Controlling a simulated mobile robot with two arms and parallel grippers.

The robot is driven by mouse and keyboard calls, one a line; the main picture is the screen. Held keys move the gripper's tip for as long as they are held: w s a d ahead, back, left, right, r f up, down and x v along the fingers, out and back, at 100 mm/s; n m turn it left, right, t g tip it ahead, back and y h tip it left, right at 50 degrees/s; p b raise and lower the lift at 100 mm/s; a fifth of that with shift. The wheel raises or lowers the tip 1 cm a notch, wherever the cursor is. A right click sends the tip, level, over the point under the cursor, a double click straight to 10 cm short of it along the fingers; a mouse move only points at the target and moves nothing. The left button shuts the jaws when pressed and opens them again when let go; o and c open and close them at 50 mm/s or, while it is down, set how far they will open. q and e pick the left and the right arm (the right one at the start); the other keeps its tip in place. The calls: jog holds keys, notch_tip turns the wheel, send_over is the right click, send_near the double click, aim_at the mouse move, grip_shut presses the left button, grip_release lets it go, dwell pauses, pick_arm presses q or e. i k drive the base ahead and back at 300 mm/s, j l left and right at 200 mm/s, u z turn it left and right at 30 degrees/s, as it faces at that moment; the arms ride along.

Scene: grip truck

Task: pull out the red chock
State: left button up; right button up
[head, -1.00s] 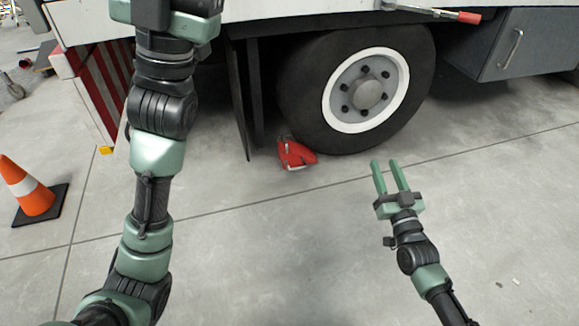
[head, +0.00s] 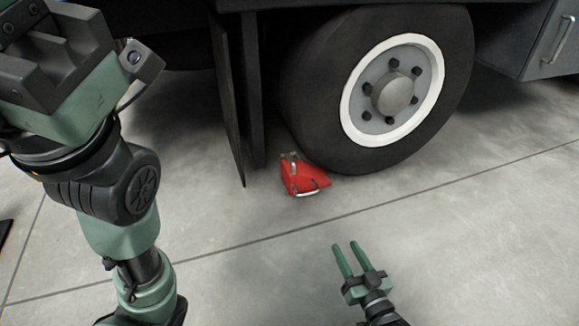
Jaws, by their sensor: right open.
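The red chock (head: 305,179) sits on the concrete floor against the left lower side of the truck's tire (head: 309,98). A pale handle shows along its near lower edge. My right gripper (head: 344,246) is open and empty, with its two green fingers pointing up the picture. It is nearer to me than the chock and a little to its right, clearly apart from it. My left arm fills the left side of the picture. A dark, blocky part of its end (head: 50,50) shows at the top left, but its fingertips are not visible.
A dark mud flap (head: 229,100) hangs just left of the tire and chock. The wheel has a white rim and a grey hub (head: 394,94). A grey storage box (head: 545,40) is at the top right. The floor between my right gripper and the chock is clear.

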aim_at(298, 176)
jog(key=i+j, duration=0.25)
jog(key=i, duration=0.2)
jog(key=i+j, duration=0.25)
jog(key=i, duration=0.2)
jog(key=i+j, duration=0.2)
jog(key=i, duration=0.25)
